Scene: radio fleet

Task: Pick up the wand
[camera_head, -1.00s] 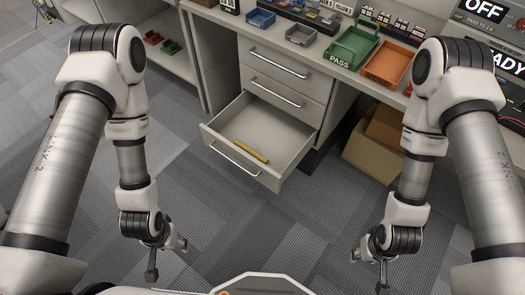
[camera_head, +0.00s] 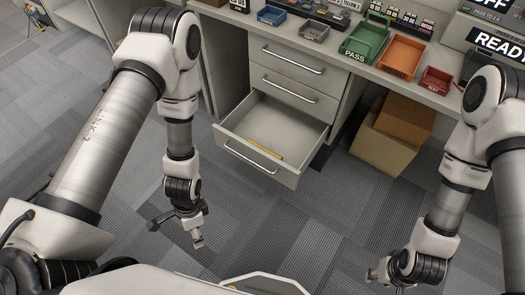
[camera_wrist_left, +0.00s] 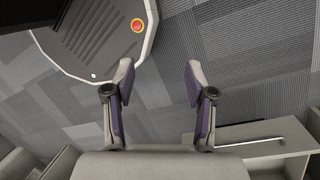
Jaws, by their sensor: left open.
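A yellow stick, likely the wand (camera_head: 266,150), lies in the open bottom drawer (camera_head: 298,178), partly hidden by the drawer's front panel. My left gripper (camera_head: 177,231) hangs over the floor, left of and nearer than the drawer, apart from the wand. In the left wrist view its two fingers (camera_wrist_left: 158,75) are spread with nothing between them. The drawer front with its handle shows at the lower right of that view, but the wand does not. My right gripper (camera_head: 375,273) is low at the right, away from the drawer; its fingers are too small to judge.
The drawer cabinet (camera_head: 275,72) carries a worktop with a green PASS tray (camera_head: 366,42), an orange tray (camera_head: 400,57) and a small red tray (camera_head: 437,80). Cardboard boxes (camera_head: 388,148) stand under the worktop. The carpeted floor before the drawer is clear.

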